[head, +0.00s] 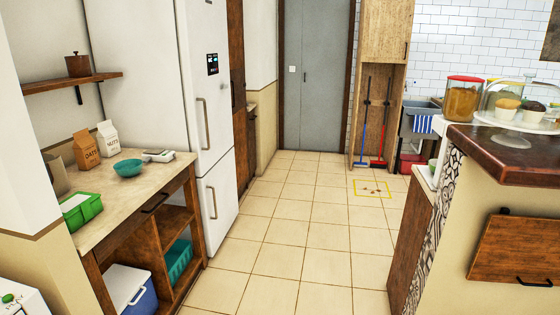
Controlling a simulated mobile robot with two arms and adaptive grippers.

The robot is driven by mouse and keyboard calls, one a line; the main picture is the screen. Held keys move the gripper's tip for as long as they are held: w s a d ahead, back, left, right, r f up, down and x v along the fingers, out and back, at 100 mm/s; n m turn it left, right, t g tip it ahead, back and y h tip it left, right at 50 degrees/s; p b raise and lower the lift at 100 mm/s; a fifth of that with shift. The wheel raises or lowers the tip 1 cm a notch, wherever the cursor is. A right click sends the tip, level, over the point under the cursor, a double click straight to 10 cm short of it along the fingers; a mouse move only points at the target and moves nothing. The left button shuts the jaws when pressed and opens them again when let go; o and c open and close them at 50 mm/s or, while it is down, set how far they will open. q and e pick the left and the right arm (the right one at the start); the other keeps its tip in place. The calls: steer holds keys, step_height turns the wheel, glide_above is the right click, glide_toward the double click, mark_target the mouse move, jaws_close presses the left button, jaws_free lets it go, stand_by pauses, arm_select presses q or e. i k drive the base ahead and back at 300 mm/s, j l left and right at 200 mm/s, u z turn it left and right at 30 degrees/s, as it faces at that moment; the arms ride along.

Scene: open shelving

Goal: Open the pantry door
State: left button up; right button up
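A grey door (322,75) stands at the far end of the room in a dark brown frame and appears shut. A small white plate (292,69) is at its left side. No label shows whether it is the pantry door. A tall wooden cabinet (384,30) is right of it; its lower part is open and its upper door is shut. Neither of my grippers is in view.
Tiled floor (300,235) runs clear to the grey door, with a yellow-outlined patch (373,189) on it. A white fridge (205,110) and wooden counter (110,190) line the left. A dark-topped counter (505,150) stands right. Red and blue brooms (382,125) stand in the cabinet.

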mark_target(236, 27)
steer(key=i+j, duration=0.1)
steer(key=i, duration=0.95)
steer(key=i+j, duration=0.1)
steer(key=i, duration=0.95)
steer(key=i+u, duration=0.1)
steer(key=i, duration=0.4)
steer(key=i+l+u, duration=0.1)
steer(key=i, duration=0.45)
steer(key=i+l+u, duration=0.1)
steer(key=i, duration=0.4)
steer(key=i+l+u, duration=0.1)
steer(key=i, duration=0.4)
